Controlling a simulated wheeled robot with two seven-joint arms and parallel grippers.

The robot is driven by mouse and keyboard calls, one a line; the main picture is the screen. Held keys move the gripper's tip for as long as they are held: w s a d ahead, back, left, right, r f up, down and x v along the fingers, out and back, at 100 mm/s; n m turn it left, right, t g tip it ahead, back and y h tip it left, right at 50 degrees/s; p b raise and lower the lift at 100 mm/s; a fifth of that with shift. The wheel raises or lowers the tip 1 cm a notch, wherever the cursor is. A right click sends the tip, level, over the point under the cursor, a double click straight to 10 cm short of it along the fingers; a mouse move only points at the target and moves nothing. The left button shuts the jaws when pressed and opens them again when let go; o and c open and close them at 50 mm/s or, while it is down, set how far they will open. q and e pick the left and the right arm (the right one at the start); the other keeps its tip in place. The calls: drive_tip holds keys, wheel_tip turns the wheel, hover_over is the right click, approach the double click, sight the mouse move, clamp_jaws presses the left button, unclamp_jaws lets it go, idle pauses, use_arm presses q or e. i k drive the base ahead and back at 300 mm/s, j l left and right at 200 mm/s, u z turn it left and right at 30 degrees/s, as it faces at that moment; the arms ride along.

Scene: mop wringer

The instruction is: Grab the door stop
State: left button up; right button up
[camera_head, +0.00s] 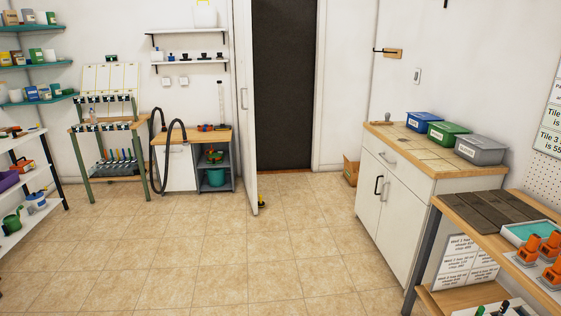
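A small yellow and dark object (261,202), which looks like the door stop, sits on the floor at the foot of the open white door (245,110). It is too small to tell its exact shape or whether it touches the door. Neither of my grippers shows in the head view.
The tiled floor (200,255) is clear between me and the door. A white cabinet (385,205) with lidded bins and a wooden workbench (460,205) stand at the right. A low bench (185,138) with a black hose and a green rack (82,165) stand at the left.

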sight(261, 203)
drive_tip(key=i, duration=1.5)
drive_tip(key=i+l, duration=0.1)
drive_tip(key=i, duration=1.45)
drive_tip(key=i+u, duration=0.1)
drive_tip(key=i, duration=1.4)
